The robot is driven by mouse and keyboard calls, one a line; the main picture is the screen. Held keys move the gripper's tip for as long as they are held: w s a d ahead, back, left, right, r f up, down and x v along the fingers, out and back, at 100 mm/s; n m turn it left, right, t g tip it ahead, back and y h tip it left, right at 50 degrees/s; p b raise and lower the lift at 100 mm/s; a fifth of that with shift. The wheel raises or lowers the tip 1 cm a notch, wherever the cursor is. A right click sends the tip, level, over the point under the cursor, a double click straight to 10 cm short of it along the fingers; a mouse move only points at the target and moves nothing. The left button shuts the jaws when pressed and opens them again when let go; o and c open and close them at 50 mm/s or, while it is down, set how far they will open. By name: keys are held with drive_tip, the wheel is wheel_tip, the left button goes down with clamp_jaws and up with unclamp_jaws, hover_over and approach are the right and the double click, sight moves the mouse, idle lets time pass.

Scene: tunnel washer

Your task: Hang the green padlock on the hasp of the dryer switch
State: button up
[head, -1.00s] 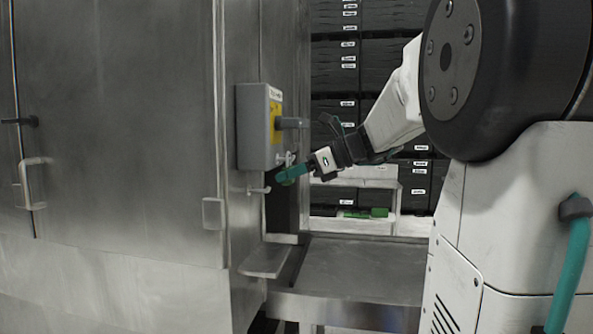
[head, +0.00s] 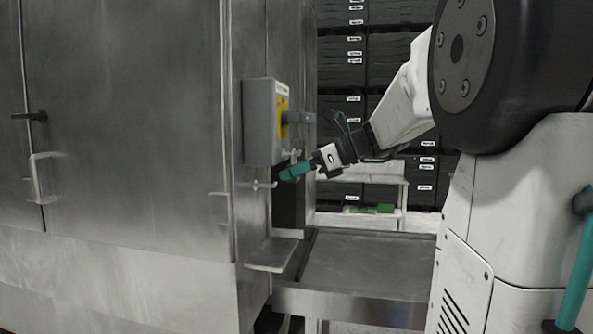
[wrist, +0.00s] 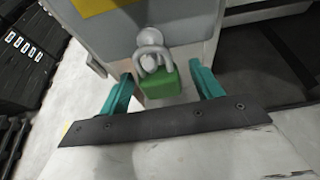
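The green padlock (wrist: 162,84) hangs upright below a rounded metal lug, the hasp (wrist: 149,36), in the wrist view. Its grey shackle (wrist: 152,52) appears to pass through the hasp; whether it is closed I cannot tell. The dryer switch (head: 262,122) is a grey box with a yellow plate on the steel cabinet. My gripper (wrist: 161,88) is open, its teal fingers on either side of the padlock with a gap on each side. In the head view my gripper (head: 292,171) is just under the switch box, and the padlock is not clearly seen there.
A steel cabinet (head: 130,130) with handles fills the left. A low steel table (head: 365,262) stands below my arm. Black crates (head: 340,60) are stacked behind, with a white shelf (head: 385,178) before them.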

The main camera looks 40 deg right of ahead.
drive_tip(key=v, duration=0.8)
drive_tip(key=shift+w, duration=0.1)
drive_tip(key=s+a+f+n+g+h, duration=0.2)
drive_tip(key=s+a+f+n+g, duration=0.15)
drive_tip(key=f+n, duration=0.3)
drive_tip(key=s+a+f+n+g+h, duration=0.1)
drive_tip(key=s+a+f+n+g, duration=0.25)
drive_tip(key=a+f+n, duration=0.35)
drive_tip(key=s+a+f+n+g+h, duration=0.2)
drive_tip(key=s+a+f+n+h, duration=0.3)
drive_tip(key=s+a+f+n, duration=0.5)
drive_tip(key=shift+s+a+f+n, duration=0.3)
drive_tip(key=shift+s+a+n, duration=0.7)
drive_tip(key=shift+n, duration=1.45)
